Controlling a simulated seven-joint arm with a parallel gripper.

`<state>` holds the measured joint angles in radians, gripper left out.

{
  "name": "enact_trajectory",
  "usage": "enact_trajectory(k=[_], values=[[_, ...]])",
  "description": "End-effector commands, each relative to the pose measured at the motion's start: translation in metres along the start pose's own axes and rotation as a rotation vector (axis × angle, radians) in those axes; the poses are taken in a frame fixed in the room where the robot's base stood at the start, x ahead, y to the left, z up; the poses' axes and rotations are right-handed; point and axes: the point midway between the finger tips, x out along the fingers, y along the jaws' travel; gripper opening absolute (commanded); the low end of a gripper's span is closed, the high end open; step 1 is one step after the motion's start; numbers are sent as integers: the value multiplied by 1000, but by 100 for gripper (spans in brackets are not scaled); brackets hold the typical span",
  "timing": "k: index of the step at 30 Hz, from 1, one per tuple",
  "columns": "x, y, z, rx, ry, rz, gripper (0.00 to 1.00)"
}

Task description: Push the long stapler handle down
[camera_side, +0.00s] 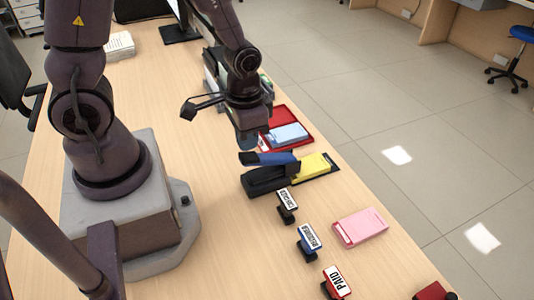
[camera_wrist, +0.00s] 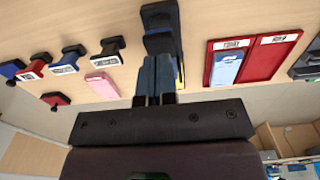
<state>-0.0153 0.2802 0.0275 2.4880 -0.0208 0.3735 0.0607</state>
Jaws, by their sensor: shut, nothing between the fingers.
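The long stapler has a black body (camera_side: 265,181) and a raised blue handle (camera_side: 270,158), and it lies on the counter in the side view. My gripper (camera_side: 248,143) is shut and empty, pointing down just above the handle's left part. I cannot tell whether the fingertips touch the handle. In the wrist view the stapler's black body (camera_wrist: 160,18) runs up from the gripper (camera_wrist: 155,98). The blue handle is partly hidden behind the fingers there. A yellow pad (camera_side: 314,165) lies at the stapler's far end.
A red tray (camera_side: 289,120) holding a light blue pad (camera_side: 288,134) stands behind the stapler. Several stamps, including the PAID stamp (camera_side: 337,282), stand in front of it, with a pink pad (camera_side: 360,228) to their right. The counter left of the stapler is clear.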

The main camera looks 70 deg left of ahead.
Motion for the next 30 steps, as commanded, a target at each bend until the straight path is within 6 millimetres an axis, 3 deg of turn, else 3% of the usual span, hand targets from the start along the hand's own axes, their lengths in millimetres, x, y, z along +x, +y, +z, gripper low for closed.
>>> enact_trajectory(k=[14, 30], values=[[1, 0, 0, 0, -1, 0, 0], [17, 0, 0, 0, -1, 0, 0]])
